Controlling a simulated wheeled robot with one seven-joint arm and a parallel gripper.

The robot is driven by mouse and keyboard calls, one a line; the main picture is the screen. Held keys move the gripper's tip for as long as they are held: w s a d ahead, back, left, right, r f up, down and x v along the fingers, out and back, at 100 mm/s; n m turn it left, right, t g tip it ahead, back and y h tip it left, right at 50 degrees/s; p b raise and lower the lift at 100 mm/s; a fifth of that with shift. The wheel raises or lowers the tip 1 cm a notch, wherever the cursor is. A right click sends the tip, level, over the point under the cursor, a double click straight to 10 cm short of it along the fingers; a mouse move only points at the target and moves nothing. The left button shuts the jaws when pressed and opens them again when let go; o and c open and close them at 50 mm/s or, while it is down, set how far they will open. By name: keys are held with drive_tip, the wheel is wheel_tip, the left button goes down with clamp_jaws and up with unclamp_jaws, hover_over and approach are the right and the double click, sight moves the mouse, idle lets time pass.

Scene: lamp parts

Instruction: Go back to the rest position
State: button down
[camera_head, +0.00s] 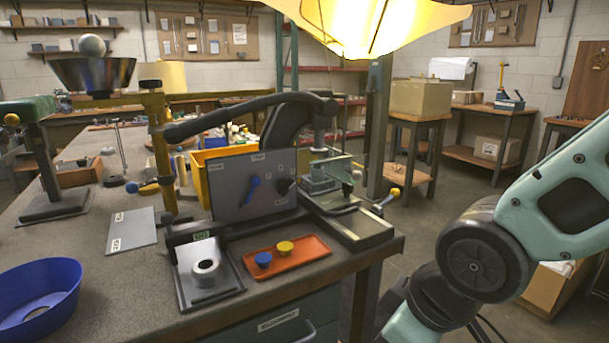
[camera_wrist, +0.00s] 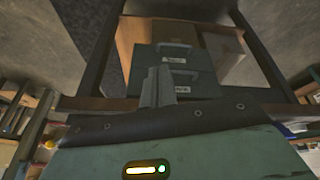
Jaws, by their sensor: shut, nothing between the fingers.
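My gripper (camera_wrist: 157,87) shows in the wrist view as two grey fingers pressed together with nothing between them. It points toward a teal drawer unit (camera_wrist: 205,80) with labelled fronts and is apart from it, though how far I cannot tell. In the head view my arm is folded at the right, beside the workbench (camera_head: 340,268). The gripper itself is outside that view.
The bench holds a blue ring-shaped bowl (camera_head: 72,310), a lever press (camera_head: 250,103), an orange tray (camera_head: 310,248) with two knobs and a grey fixture (camera_head: 228,292). A yellow lampshade (camera_head: 345,25) hangs above. Floor (camera_head: 440,215) shows between bench and back tables.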

drive_tip(key=s+d+f+m+g+h+b, duration=0.1)
drive_tip(key=s+d+m+g+h, duration=0.15)
drive_tip(key=s, duration=0.65)
wheel_tip(320, 180, up, 18)
drive_tip(key=p, duration=1.7)
drive_tip(key=shift+s+f+g, duration=0.2)
drive_tip(key=shift+s+g, duration=0.15)
drive_tip(key=shift+g, duration=0.1)
